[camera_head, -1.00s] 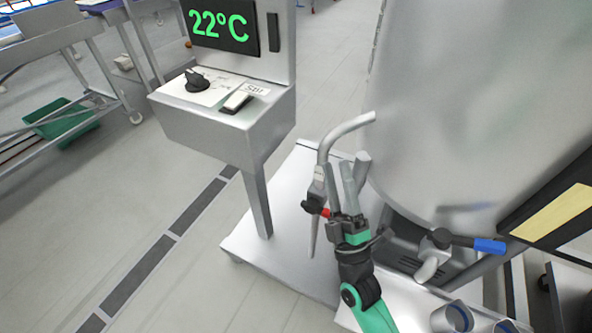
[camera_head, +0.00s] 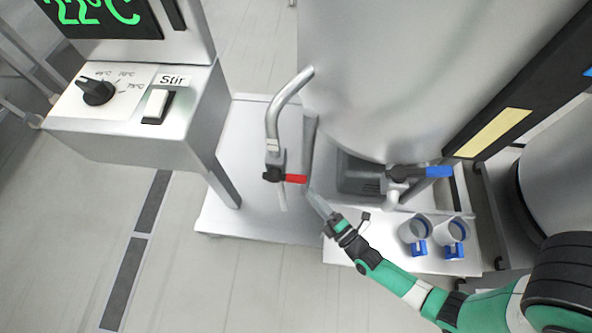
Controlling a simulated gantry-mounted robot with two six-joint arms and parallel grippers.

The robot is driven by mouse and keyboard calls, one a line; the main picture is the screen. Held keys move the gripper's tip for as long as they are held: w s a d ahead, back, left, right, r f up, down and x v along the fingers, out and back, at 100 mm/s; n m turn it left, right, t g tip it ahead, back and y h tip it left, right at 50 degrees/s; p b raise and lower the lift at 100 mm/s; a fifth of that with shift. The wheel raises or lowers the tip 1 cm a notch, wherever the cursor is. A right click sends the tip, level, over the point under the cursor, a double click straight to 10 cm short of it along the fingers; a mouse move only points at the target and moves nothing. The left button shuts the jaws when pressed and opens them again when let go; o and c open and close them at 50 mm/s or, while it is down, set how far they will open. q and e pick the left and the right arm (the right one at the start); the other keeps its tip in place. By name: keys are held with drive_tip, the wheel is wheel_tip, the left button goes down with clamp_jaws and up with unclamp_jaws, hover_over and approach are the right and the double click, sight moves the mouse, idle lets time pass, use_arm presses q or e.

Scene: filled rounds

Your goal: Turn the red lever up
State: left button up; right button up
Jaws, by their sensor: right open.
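The red lever (camera_head: 296,179) sticks out to the right, roughly level, from a dark valve body on a curved metal pipe (camera_head: 272,120). The pipe stands in front of the large steel tank. My right gripper (camera_head: 312,194) is open, just below and to the right of the lever's tip. Its pale fingers point up and left toward the lever. I cannot tell whether a fingertip touches it; nothing shows between the fingers. My left gripper is not in view.
The steel tank (camera_head: 400,70) fills the upper right. A blue-handled valve (camera_head: 405,173) sits at its base. A control box (camera_head: 130,135) with a dial and Stir switch is at left. The platform left of the pipe is clear.

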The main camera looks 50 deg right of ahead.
sight(300, 183)
drive_tip(key=b+x, duration=0.2)
drive_tip(key=x, duration=0.5)
drive_tip(key=shift+w+f, duration=0.1)
drive_tip(key=shift+w, duration=0.15)
drive_tip(key=shift+w+d, duration=0.15)
drive_tip(key=shift+w, duration=0.35)
clamp_jaws()
idle(0.5)
